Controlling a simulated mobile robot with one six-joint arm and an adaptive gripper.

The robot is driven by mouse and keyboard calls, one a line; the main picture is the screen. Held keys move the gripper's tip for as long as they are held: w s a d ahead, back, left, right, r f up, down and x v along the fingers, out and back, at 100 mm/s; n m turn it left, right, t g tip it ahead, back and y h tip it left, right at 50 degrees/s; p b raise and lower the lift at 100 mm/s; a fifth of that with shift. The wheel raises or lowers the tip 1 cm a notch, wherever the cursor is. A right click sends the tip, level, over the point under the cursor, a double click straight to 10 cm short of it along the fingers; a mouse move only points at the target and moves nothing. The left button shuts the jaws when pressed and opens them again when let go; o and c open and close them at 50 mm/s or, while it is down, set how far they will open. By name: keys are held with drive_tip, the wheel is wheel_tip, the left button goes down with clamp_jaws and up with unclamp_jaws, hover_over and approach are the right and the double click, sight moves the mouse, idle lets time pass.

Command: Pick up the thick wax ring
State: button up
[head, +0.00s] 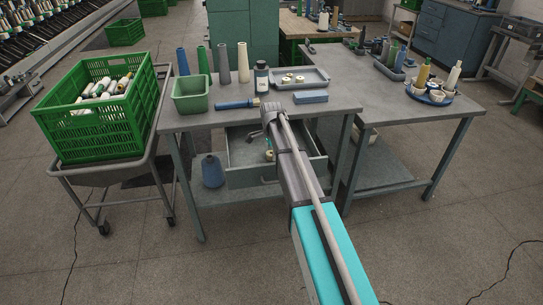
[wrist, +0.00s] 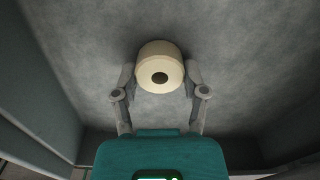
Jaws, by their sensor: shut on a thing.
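The thick wax ring (wrist: 160,58) is cream-coloured, with a dark centre hole, and shows in the wrist view. My gripper (wrist: 160,78) has one finger on each side of it and is shut on it. The ring is in the open grey drawer (head: 240,153) under the left table. In the head view the ring (head: 269,156) is a small pale shape beside my arm. I cannot tell whether it still touches the drawer floor.
Drawer walls stand close by in the wrist view. On the tabletop above are a grey tray (head: 314,84) with two cream rings, a dark bottle (head: 262,80), a blue-handled brush (head: 236,105), a blue block (head: 310,97), a green bin (head: 191,96) and several tall cones.

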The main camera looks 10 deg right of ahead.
drive_tip(key=shift+r, duration=0.2)
wheel_tip(320, 180, up, 2)
drive_tip(key=p, duration=0.2)
drive_tip(key=shift+r+p, duration=0.15)
drive_tip(key=shift+p, duration=0.2)
drive_tip(key=s+r+p, duration=1)
drive_tip(key=s, duration=0.4)
drive_tip(key=shift+r, duration=0.15)
drive_tip(key=shift+a, duration=0.1)
